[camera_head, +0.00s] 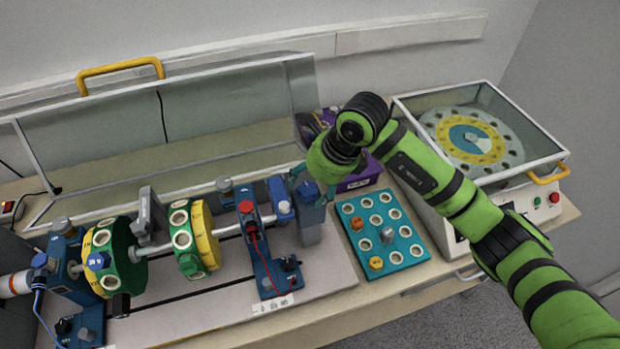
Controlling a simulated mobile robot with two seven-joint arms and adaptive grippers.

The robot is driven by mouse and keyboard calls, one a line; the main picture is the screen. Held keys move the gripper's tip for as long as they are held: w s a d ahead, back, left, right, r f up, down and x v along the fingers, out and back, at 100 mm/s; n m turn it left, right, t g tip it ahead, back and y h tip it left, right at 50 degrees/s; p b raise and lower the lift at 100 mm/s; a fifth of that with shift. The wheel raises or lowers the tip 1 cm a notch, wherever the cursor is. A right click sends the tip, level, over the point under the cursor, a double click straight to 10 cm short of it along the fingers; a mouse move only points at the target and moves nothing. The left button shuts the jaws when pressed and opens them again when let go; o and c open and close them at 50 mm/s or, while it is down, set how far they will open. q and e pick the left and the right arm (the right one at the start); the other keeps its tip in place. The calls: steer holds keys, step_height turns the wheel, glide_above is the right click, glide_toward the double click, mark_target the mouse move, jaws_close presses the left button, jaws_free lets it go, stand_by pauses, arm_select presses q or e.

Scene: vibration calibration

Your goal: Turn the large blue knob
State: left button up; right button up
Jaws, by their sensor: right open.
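Several blue parts show on the shaft rig, and I cannot tell for certain which is the large blue knob. A blue rounded part (284,209) sits near the shaft's right end, beside a blue-topped grey block (309,228). A smaller blue knob (98,261) sits on the left green-and-yellow disc (115,255). My right gripper (308,188) is open, its teal fingers pointing down over the shaft's right end, close to the blue parts. Contact cannot be told, and the gripper partly hides this spot. My left gripper is not in view.
A raised clear cover (170,135) with a yellow handle stands behind the rig. A glass-lidded machine (480,140) stands at the right. My right arm crosses above the bench.

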steer(key=shift+a+f, duration=0.2)
steer(key=shift+f, duration=0.35)
steer(key=shift+r, duration=0.1)
steer(key=c, duration=1.1)
steer(key=shift+w+b, duration=0.1)
steer(key=shift+b, duration=0.25)
steer(key=n+g+b, duration=0.1)
steer(key=n+b, duration=0.3)
steer(key=b, duration=0.2)
steer(key=n+g+b, duration=0.1)
steer(key=n+b, duration=0.3)
steer(key=b, duration=0.2)
steer(key=shift+w+g+y, duration=0.2)
steer(key=shift+g+y, duration=0.2)
steer(key=shift+n+g+b, duration=0.3)
steer(key=shift+n+b, duration=0.15)
steer(key=shift+n, duration=0.25)
steer(key=shift+r+n+g+h+b, duration=0.15)
steer(key=shift+n+g+h+b, duration=0.3)
steer(key=shift+n, duration=0.75)
